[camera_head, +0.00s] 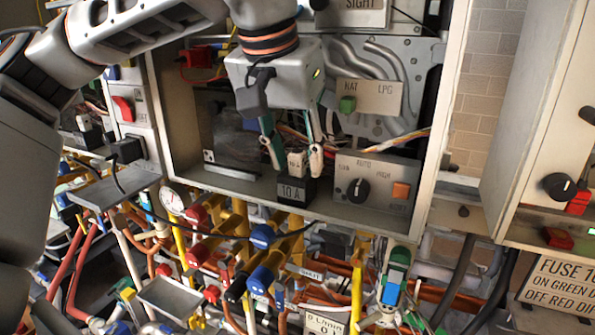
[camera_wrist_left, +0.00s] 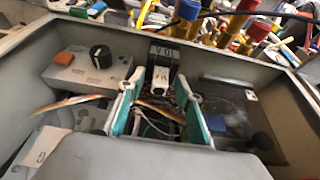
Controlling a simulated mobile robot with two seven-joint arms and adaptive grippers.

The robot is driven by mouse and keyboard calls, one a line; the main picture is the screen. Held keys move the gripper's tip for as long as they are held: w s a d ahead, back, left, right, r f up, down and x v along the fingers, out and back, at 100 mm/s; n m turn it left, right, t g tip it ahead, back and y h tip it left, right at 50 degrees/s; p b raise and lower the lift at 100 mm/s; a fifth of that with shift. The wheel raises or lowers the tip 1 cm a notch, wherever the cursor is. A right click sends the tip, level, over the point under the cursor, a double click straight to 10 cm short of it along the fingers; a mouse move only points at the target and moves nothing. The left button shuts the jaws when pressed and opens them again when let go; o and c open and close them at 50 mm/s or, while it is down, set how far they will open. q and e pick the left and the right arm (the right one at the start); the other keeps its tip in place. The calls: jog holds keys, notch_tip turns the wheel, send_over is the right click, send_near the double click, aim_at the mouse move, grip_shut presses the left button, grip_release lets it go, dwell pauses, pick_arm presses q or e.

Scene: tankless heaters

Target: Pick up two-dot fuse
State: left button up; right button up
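A small pale fuse block (camera_head: 296,162) stands at a black holder marked 10 A (camera_head: 291,191) on the lower lip of the open heater box. Its marking is too small to read, so I cannot tell whether it has two dots. My left gripper (camera_head: 294,158) points down with its fingers apart, one on each side of the fuse, with small gaps showing. My right gripper is not in view.
A panel with a black knob and orange button (camera_head: 371,187) is close right of the fingers. A NAT/LPG plate (camera_head: 368,97) is above it. Loose wires run behind the fingers. Crowded pipes and valves (camera_head: 262,237) fill the space below the box.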

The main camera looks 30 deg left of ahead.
pick_arm(q)
grip_shut()
jog(key=shift+r, duration=0.1)
